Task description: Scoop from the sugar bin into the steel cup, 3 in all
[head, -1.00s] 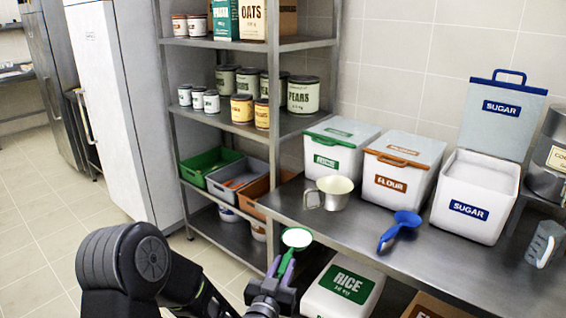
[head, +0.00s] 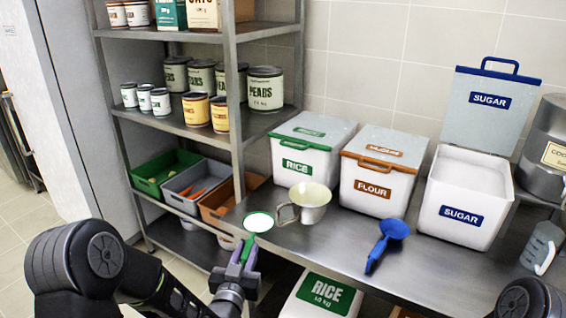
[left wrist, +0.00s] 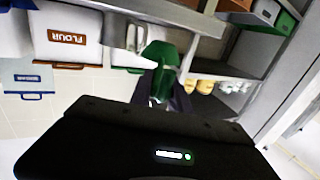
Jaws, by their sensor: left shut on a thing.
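The sugar bin (head: 462,211) is a white box with a blue label. Its lid (head: 491,103) stands open and white sugar shows inside. The steel cup (head: 312,207) stands upright on the counter in front of the rice bin, its handle to the left. My left gripper (head: 240,262) is shut on a green scoop (head: 247,244) that looks full of something white. The scoop is left of and nearer than the cup, apart from it, by the counter's left end. The green scoop (left wrist: 161,58) also shows in the left wrist view. My right gripper is out of view.
A blue scoop (head: 384,245) lies on the counter (head: 335,252) before the flour bin (head: 380,185). The closed rice bin (head: 302,165) stands left of it. A clear jug (head: 541,247) and metal canister stand at right. Shelves of cans (head: 264,90) rise at left.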

